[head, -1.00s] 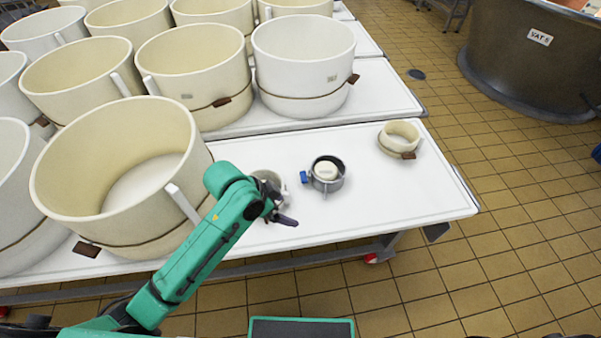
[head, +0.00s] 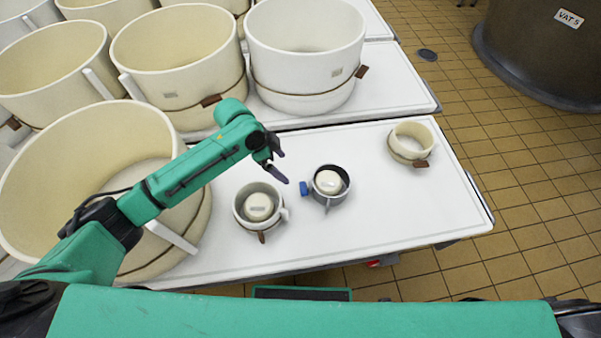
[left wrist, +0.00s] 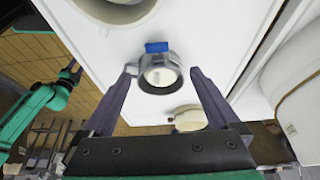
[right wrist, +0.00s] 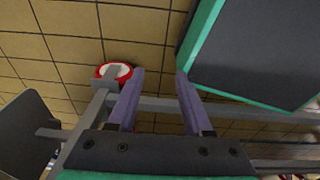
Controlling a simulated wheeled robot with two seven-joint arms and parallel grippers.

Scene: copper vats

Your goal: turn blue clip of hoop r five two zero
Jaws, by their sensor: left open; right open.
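A small grey metal hoop (head: 345,193) stands on the white table, around a pale round piece (head: 328,182). Its blue clip (head: 304,188) sticks out on its left side. No number on the hoop can be read. My left gripper (head: 281,164) is open and empty, in the air up and left of the clip in the head view. In the left wrist view the hoop (left wrist: 142,83) shows between my open left fingers (left wrist: 164,71), with the blue clip (left wrist: 157,47) at its upper edge. My right gripper (right wrist: 160,72) is open and empty above the tiled floor.
A cream hoop (head: 240,212) with a pale piece inside stands left of the grey hoop. Another small cream hoop (head: 425,133) stands at the table's right end. Large cream tubs (head: 305,60) crowd the left and back. The white table (head: 420,205) is bare right of the grey hoop.

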